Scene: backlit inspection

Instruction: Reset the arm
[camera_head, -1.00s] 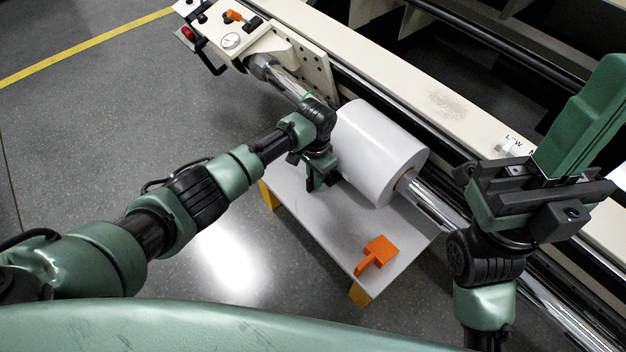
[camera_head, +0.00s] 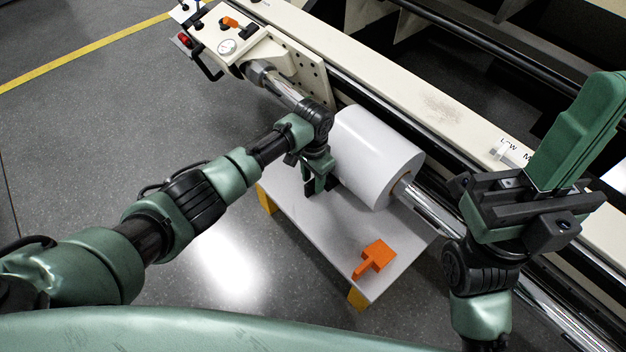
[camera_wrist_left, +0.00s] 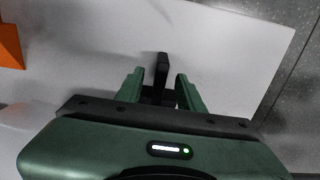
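My left gripper (camera_head: 318,186) points down over the grey table, just left of the white roll (camera_head: 378,156). In the left wrist view its two green fingers (camera_wrist_left: 160,88) are spread apart. An upright black piece (camera_wrist_left: 162,72) shows between them; I cannot tell what it is, and neither finger clearly touches it. My right gripper (camera_head: 590,125) points up at the right of the head view, with its green fingers overlapping in sight, so its opening is hidden. It holds nothing that I can see.
The grey table (camera_head: 330,240) carries an orange block with a handle (camera_head: 376,257). The roll sits on a shiny metal shaft (camera_head: 428,207) along the cream machine (camera_head: 400,85). Floor left of the table is clear.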

